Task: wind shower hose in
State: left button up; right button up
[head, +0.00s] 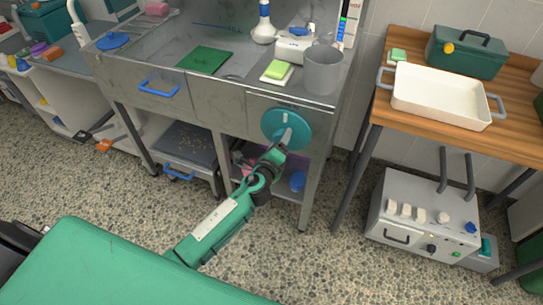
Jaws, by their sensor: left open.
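A round teal reel (272,124) is mounted on the front of the metal wash unit, at its right end. A small pale knob (285,117) stands out from its face. My left gripper (287,137) reaches up from below, in front of the lower right part of the reel. It is open, and its fingertips are close to the knob; I cannot tell whether they touch it. The shower hose cannot be made out clearly. My right gripper is not in view.
The metal wash unit (215,92) holds a green mat (205,60) and a grey container (322,70). Right, a wooden table (400,118) bears a white tray (440,112); a grey box with knobs (420,222) stands below. The pebbled floor between is open.

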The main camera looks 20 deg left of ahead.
pick_arm(q)
jog(key=s, duration=1.3)
jog(key=shift+r+b, duration=0.2)
jog(key=shift+b, duration=0.2)
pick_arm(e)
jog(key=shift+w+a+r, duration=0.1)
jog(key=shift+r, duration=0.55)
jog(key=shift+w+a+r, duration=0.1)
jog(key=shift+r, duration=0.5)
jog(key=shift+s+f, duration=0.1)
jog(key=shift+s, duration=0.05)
